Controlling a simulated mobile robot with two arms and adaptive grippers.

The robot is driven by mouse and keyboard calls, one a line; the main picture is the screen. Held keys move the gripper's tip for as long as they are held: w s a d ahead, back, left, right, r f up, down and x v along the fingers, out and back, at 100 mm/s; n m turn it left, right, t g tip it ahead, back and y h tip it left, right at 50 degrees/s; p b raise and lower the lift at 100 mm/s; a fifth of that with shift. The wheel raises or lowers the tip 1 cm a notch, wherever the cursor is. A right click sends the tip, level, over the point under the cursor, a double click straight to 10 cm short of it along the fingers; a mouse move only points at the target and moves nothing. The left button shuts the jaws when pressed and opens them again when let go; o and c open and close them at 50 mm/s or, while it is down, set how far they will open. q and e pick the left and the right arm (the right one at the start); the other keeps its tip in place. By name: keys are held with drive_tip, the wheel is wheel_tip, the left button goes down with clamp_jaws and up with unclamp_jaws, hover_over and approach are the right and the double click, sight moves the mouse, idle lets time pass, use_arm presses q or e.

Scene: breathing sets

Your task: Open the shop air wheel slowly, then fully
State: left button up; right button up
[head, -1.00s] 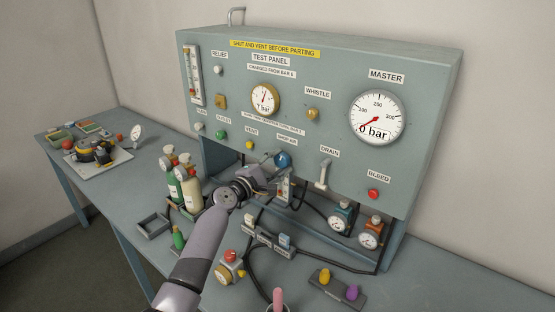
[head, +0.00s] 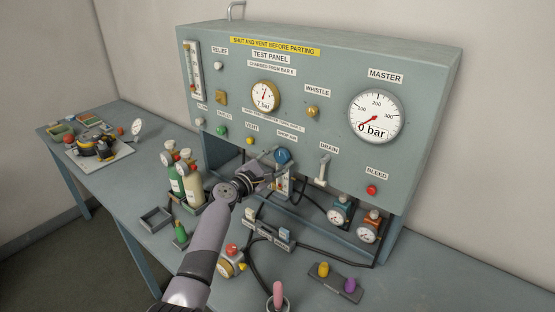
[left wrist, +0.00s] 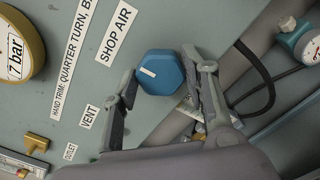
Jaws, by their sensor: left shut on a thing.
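The shop air wheel is a blue many-sided knob (head: 283,155) low on the test panel's front, under the SHOP AIR label. It shows in the left wrist view (left wrist: 161,72) with a pale mark on its face. My left gripper (head: 276,162) is shut on the wheel, one finger on each side of it in the left wrist view (left wrist: 166,78). The brass test gauge (head: 265,96) reads 7 bar. The large master gauge (head: 376,116) reads 0 bar. My right gripper is not in view.
Green and cream bottles (head: 190,185) stand left of my left arm. A drain lever (head: 322,171) and red bleed button (head: 372,190) lie right of the wheel. Black hoses and small gauges (head: 338,212) sit below the panel.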

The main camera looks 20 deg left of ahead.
use_arm(q)
drive_tip(key=shift+f, duration=0.1)
drive_tip(key=o, duration=1.1)
drive_tip(key=shift+o, duration=0.2)
drive_tip(key=v, duration=1.2)
